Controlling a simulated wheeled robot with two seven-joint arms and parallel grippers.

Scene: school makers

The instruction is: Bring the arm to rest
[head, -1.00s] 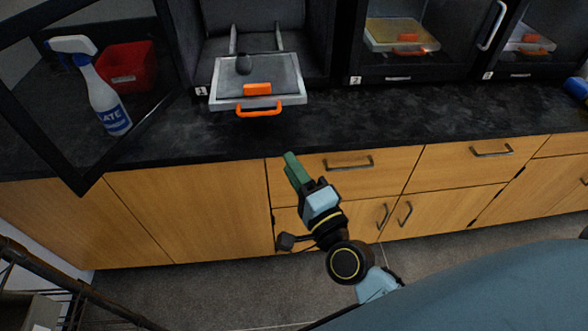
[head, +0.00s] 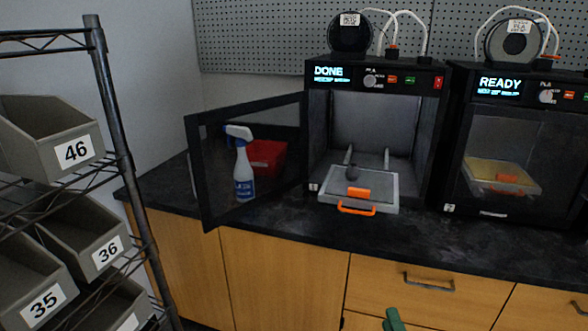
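My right gripper (head: 393,320) shows only as a green fingertip part at the bottom edge of the head view, in front of the wooden drawers. The rest of it and its arm are below the picture, so its opening cannot be judged. It is apart from the counter and the printers. My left gripper is not in view.
A closed READY printer (head: 514,130) stands right. A spray bottle (head: 243,165), red bin (head: 266,157) and bin rack (head: 110,110) are left.

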